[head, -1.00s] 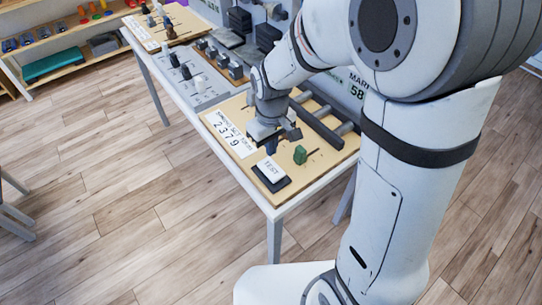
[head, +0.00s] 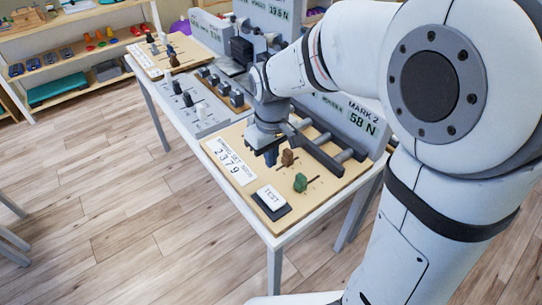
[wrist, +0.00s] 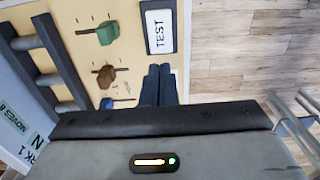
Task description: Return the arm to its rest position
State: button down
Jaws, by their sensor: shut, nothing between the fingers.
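My arm reaches out over a narrow table in the head view, and my gripper (head: 270,157) is above the wooden board (head: 236,197) at the table's near end. In the wrist view my gripper's dark blue fingers (wrist: 158,85) are together, with nothing between them. A brown knob (head: 288,157) and a green knob (head: 300,182) stand on the board just right of the gripper. The wrist view also shows the brown knob (wrist: 109,76) and the green knob (wrist: 107,33), both apart from the fingers. Whether the fingertips touch the board cannot be told.
A white TEST block (head: 271,197) sits at the board's near corner. More small knobs and devices (head: 200,100) line the table further back. Open floor (head: 120,230) lies left of the table.

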dwell(0.3)
jog(key=s+d+r+m+t, duration=0.1)
jog(key=s+d+r+m, duration=0.1)
jog(key=s+d, duration=0.4)
jog(key=s+d+r+m+t, duration=0.1)
jog(key=s+d+r+m, duration=0.2)
jog(key=s+d, duration=0.3)
jog(key=shift+s+m+t, duration=0.3)
jog(key=shift+s+m, duration=0.1)
jog(key=shift+m, duration=0.5)
